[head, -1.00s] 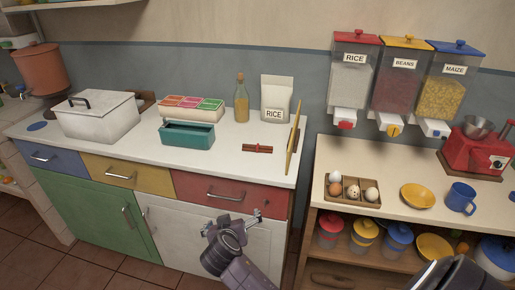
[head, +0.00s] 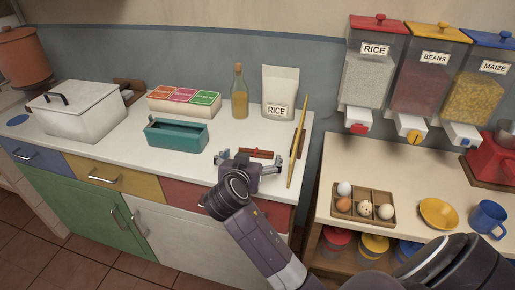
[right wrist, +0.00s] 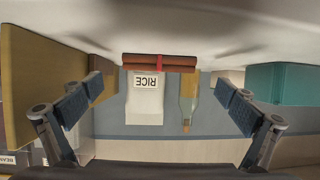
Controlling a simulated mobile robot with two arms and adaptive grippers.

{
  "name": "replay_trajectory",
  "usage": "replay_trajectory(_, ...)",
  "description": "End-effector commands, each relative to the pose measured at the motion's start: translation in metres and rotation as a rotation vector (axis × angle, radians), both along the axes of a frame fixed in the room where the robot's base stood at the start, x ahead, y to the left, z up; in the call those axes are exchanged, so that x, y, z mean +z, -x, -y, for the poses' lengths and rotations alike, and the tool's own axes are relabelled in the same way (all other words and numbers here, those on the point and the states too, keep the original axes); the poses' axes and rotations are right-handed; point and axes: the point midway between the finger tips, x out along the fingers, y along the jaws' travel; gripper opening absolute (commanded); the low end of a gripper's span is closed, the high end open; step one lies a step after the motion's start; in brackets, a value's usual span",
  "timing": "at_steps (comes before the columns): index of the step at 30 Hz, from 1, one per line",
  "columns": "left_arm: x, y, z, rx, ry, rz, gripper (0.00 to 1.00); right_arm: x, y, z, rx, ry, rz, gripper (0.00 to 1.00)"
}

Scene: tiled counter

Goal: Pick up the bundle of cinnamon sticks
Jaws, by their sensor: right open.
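The bundle of cinnamon sticks (head: 257,153) is a short reddish-brown roll with a tie around its middle. It lies on the white counter (head: 180,165), left of a leaning wooden board (head: 298,145). In the right wrist view the bundle (right wrist: 160,62) lies crosswise at the top centre, beyond the fingertips and between their lines. My right gripper (head: 255,161) is open and empty at the counter's front, just in front of the bundle and not seen touching it. It hides part of the bundle's near side in the head view. My left gripper is not in view.
Behind the bundle stand a rice bag (head: 280,92) and an oil bottle (head: 240,95). A teal bin (head: 177,136) is to its left. The wooden board stands close to the right finger.

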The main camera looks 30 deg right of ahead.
Motion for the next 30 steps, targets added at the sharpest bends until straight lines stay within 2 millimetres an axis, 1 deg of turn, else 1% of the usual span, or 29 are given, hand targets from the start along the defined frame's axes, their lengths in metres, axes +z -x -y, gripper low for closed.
replay_trajectory(1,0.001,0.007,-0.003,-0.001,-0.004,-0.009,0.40,-0.001,-0.004,0.005,-0.001,0.003,-0.001,1.00)
replay_trajectory(6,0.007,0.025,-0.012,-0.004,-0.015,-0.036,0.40,-0.007,-0.017,0.020,-0.002,0.005,-0.004,1.00)
replay_trajectory(9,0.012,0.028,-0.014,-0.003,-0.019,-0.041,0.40,-0.013,-0.027,0.031,-0.002,0.003,-0.002,1.00)
replay_trajectory(14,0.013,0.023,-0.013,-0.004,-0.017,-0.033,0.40,-0.022,-0.038,0.040,0.000,0.000,-0.001,1.00)
replay_trajectory(21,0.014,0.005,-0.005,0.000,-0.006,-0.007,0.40,-0.023,-0.039,0.041,0.001,-0.001,0.000,1.00)
replay_trajectory(22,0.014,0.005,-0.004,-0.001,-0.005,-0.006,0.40,-0.023,-0.039,0.041,0.001,-0.001,0.000,0.99)
replay_trajectory(23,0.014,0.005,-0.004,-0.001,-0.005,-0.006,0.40,-0.023,-0.039,0.041,0.001,-0.001,0.000,0.96)
replay_trajectory(30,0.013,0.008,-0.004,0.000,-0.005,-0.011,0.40,-0.023,-0.039,0.041,0.001,-0.001,0.000,0.69)
